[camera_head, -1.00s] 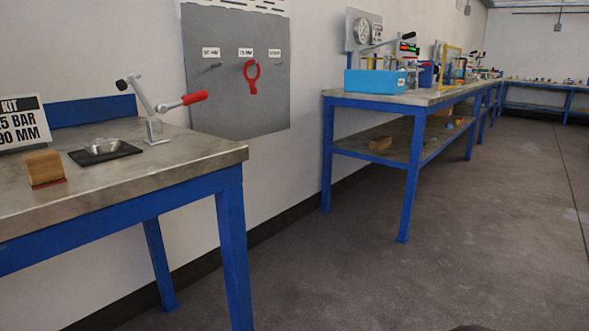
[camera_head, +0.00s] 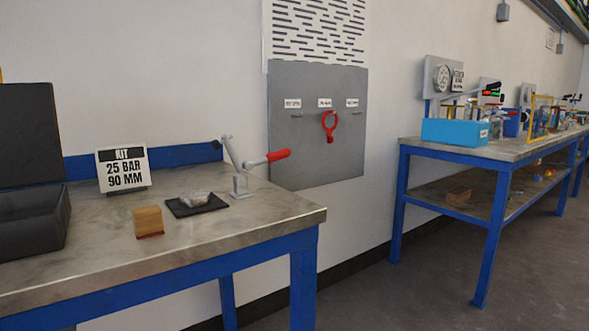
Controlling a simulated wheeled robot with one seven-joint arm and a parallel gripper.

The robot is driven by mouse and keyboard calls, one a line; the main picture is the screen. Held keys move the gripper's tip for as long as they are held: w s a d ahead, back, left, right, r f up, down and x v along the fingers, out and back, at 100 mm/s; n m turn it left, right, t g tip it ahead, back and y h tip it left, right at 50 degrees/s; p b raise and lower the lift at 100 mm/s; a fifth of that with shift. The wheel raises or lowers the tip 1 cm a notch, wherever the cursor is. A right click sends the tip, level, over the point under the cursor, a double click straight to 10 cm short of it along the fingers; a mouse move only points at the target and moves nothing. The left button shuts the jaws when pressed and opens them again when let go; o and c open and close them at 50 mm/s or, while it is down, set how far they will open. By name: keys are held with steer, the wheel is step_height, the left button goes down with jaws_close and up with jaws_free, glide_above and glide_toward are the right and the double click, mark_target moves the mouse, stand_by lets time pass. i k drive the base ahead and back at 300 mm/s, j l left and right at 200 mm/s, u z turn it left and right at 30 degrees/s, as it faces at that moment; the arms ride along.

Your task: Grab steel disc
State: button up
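A small silvery metal piece (camera_head: 195,199), which may be the steel disc, lies on a black mat (camera_head: 212,207) on the near table at the left. Its exact shape is too small to tell. My gripper is not in view.
The near table (camera_head: 110,262) also holds a wooden block (camera_head: 148,221), a "KIT 25 BAR 90 MM" sign (camera_head: 123,170), a black open box (camera_head: 35,222) and a red-handled lever (camera_head: 240,170). A grey wall panel (camera_head: 318,160) carries a red ring tool (camera_head: 329,125). A second table (camera_head: 470,150) stands right. Floor between the tables is clear.

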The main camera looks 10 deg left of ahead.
mark_target(194, 198)
steer(key=u, duration=1.45)
steer(key=l+z, duration=0.1)
steer(key=l, duration=0.15)
steer(key=i, duration=0.05)
